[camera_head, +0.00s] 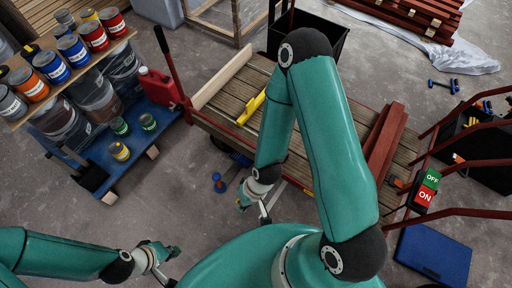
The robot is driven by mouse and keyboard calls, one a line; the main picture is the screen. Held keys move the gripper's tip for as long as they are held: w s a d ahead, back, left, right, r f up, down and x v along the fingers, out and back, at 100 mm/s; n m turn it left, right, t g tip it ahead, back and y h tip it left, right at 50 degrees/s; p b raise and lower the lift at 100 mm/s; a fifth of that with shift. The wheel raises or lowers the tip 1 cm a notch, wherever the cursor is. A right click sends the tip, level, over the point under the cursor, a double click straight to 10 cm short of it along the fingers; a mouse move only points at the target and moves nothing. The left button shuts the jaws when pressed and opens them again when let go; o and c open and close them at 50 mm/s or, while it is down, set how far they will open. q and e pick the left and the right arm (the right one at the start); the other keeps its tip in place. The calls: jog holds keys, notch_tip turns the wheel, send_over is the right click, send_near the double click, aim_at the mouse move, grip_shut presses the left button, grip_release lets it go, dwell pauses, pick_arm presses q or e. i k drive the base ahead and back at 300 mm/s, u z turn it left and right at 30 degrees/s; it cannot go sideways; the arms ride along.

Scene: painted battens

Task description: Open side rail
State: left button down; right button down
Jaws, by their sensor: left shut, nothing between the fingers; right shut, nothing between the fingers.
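A cart with a slatted wooden deck (232,98) and dark red frame stands in the middle. A pale rail (222,76) runs along its far left edge and looks upright. A dark red edge bar (222,131) runs along the near side; I cannot tell which of these is the side rail. My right gripper (255,205) is shut and empty, in front of the cart's near edge and apart from it. My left gripper (170,264) is shut and empty at the bottom left, well away from the cart. My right arm hides the deck's middle.
A yellow tool (251,107) and dark red battens (385,138) lie on the deck. Red handrails with an OFF/ON switch box (426,188) stand at right. A blue trolley with paint cans (92,35) stands at left.

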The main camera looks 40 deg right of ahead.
aim_at(245, 149)
jog(key=u, duration=0.2)
jog(key=k, duration=0.25)
jog(key=z, duration=0.35)
jog(key=i, duration=0.8)
jog(key=z, duration=0.7)
jog(key=k, duration=1)
jog(key=u, duration=0.35)
jog(key=i, duration=1.05)
jog(key=z, duration=0.05)
